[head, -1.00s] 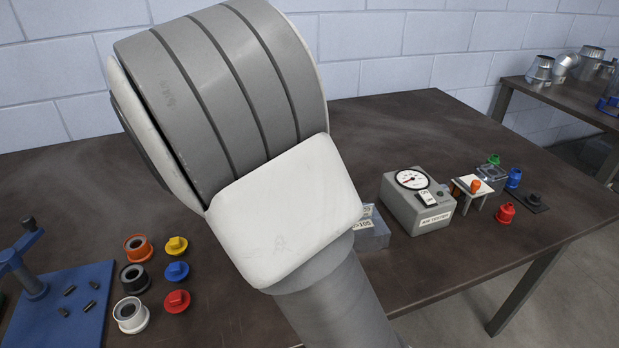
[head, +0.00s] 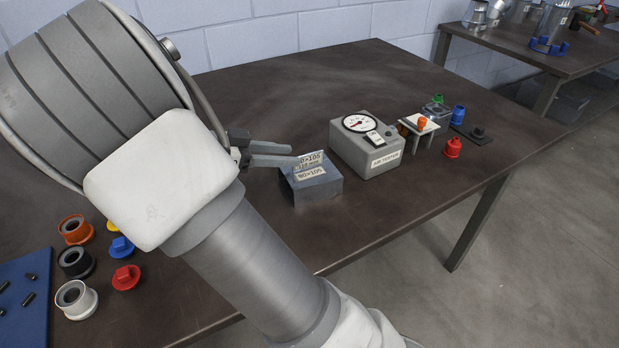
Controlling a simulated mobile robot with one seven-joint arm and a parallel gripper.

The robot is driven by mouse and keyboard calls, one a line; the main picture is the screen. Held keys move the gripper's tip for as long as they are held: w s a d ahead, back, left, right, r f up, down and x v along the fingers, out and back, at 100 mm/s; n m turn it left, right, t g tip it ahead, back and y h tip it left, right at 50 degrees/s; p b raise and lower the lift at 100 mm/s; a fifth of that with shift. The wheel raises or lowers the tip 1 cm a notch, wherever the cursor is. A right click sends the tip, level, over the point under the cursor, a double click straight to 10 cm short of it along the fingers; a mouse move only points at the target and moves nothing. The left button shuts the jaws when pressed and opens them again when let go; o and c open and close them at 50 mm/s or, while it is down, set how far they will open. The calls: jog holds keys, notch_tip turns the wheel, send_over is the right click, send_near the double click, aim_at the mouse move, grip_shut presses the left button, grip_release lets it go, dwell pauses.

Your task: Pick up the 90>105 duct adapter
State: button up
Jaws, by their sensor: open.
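A grey block (head: 312,188) with label plates stands mid-table. My gripper (head: 290,154) shows two grey fingers, parted and empty. In the picture its tips reach the block's upper left edge and label plate; I cannot tell whether they touch.
A grey air tester (head: 368,148) with a dial stands right of the block. Beyond it are a small white stand (head: 420,126) and red (head: 453,148) and blue (head: 458,114) pieces. Several rings and caps lie at left beside a blue mat (head: 22,300). The table's back is clear.

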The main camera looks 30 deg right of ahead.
aim_at(308, 154)
jog(key=x, duration=0.3)
jog(key=b+x, duration=0.1)
jog(key=x, duration=0.1)
jog(key=shift+s+d, duration=0.25)
jog(key=shift+d, duration=0.15)
jog(key=shift+r, duration=0.1)
grip_shut()
dwell(1.0)
